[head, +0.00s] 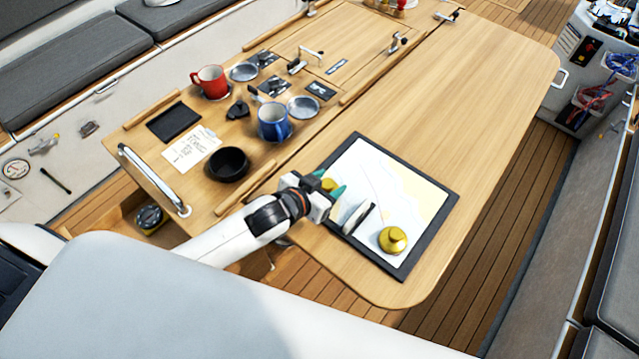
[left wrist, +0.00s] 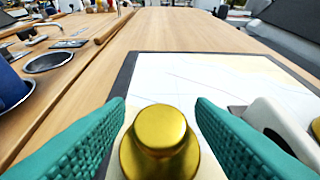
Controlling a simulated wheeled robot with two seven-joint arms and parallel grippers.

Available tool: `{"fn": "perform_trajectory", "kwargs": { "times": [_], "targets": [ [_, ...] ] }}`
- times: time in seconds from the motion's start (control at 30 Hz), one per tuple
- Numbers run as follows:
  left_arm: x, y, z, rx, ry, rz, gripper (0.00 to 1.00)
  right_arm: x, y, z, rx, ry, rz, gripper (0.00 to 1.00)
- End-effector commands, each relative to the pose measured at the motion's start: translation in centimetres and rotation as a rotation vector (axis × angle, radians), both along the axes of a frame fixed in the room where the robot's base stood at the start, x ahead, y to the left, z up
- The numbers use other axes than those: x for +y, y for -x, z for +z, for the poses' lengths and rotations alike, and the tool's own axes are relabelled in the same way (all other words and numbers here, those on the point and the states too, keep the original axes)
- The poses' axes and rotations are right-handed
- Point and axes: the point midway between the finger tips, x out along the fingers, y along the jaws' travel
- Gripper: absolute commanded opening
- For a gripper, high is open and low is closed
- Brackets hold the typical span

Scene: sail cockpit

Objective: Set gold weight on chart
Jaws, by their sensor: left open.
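The chart (head: 405,180) lies in a dark-framed board on the wooden table; its pale sheet also shows in the left wrist view (left wrist: 200,72). One gold weight (left wrist: 160,145) stands upright between the teal fingers of my left gripper (left wrist: 160,125), with a gap beside its knob on both sides. In the head view my open left gripper (head: 333,190) partly hides this weight (head: 329,184) at the chart's left side. The weight's base contact is hidden. A second gold weight (head: 393,240) sits on the chart near its front right corner. My right gripper is not in view.
A white and dark tool (head: 358,217) stands on the chart, close right of my left gripper. A blue mug (head: 273,121), red mug (head: 211,81), black bowl (head: 228,163) and paper note (head: 191,147) stand or lie to the left. The table beyond the chart is clear.

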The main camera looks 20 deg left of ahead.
Motion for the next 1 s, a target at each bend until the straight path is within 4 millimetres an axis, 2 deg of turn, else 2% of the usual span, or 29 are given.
{"fn": "perform_trajectory", "kwargs": {
  "times": [0.17,0.4,0.6,0.77,1.0],
  "targets": [
    [0.7,1.9,0.8,0.002,0.000,-0.001,0.49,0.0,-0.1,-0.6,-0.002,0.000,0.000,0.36],
    [2.3,6.3,3.3,0.002,0.000,-0.002,0.49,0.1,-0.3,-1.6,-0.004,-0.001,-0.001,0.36],
    [3.3,8.9,5.0,0.002,0.000,-0.001,0.49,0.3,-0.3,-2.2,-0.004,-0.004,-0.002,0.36],
    [3.6,9.8,5.7,0.001,0.000,0.000,0.49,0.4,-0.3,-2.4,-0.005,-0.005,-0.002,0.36],
    [3.6,9.9,5.8,0.000,0.000,0.000,0.49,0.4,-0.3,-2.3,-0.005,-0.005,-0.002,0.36]
  ]
}}
